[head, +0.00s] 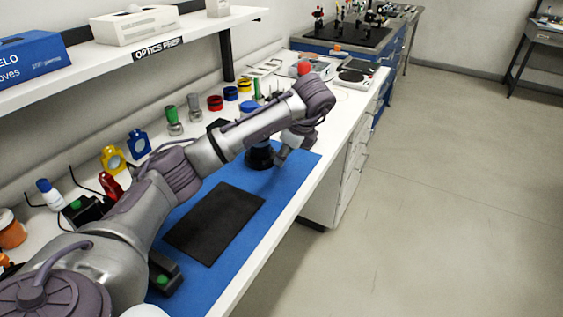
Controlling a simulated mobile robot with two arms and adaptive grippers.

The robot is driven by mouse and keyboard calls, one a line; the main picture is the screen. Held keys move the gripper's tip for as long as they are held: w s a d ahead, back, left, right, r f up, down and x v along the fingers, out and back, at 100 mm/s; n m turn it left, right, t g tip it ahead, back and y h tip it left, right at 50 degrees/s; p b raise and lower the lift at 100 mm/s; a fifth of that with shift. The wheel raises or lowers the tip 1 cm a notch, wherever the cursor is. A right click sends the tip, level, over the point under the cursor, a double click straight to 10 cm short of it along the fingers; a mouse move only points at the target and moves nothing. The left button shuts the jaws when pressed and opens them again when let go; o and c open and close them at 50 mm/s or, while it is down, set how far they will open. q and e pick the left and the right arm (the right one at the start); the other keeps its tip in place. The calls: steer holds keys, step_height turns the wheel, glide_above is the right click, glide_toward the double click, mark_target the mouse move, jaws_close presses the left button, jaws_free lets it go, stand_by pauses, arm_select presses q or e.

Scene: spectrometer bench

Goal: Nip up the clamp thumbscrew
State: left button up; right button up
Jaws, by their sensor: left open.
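My left arm reaches across the bench from the lower left. My left gripper (279,160) points down over the far part of the blue mat (236,254) and is small in the picture. It is open. A dark round piece (259,156) stands on the mat just left of the gripper, partly hidden behind my arm. I cannot tell whether the gripper touches it. I cannot make out a clamp thumbscrew; it may be hidden or too small to see. My right gripper is not in view.
A black pad (214,222) lies flat on the mat. Yellow (113,159) and blue (138,143) mounts stand along the back. A shelf (190,32) overhangs the bench. The floor at right is clear.

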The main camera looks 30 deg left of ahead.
mark_target(282, 169)
arm_select(q)
steer(key=shift+x, duration=1.05)
steer(key=shift+w+a+f, duration=0.1)
steer(key=shift+a+f, duration=0.15)
steer(key=shift+f, duration=0.25)
jaws_close()
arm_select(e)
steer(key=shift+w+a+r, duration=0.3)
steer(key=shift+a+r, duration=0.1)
